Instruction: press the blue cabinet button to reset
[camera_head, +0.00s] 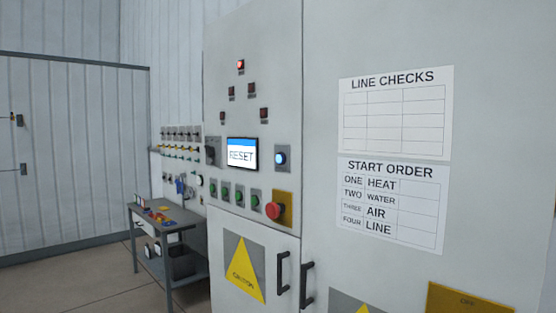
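The blue button (281,158) sits on a dark square plate on the front of the grey cabinet (320,40), and it looks lit. It is right of a small screen (242,153) that reads RESET. A red mushroom button (275,211) on a yellow plate is just below the blue button. Neither of my grippers shows in the head view, and nothing touches the blue button.
Several green buttons (225,191) run in a row below the screen. Black door handles (283,272) stick out lower down. A small workbench (185,214) with loose items stands at the left. Open floor (80,288) lies at the lower left.

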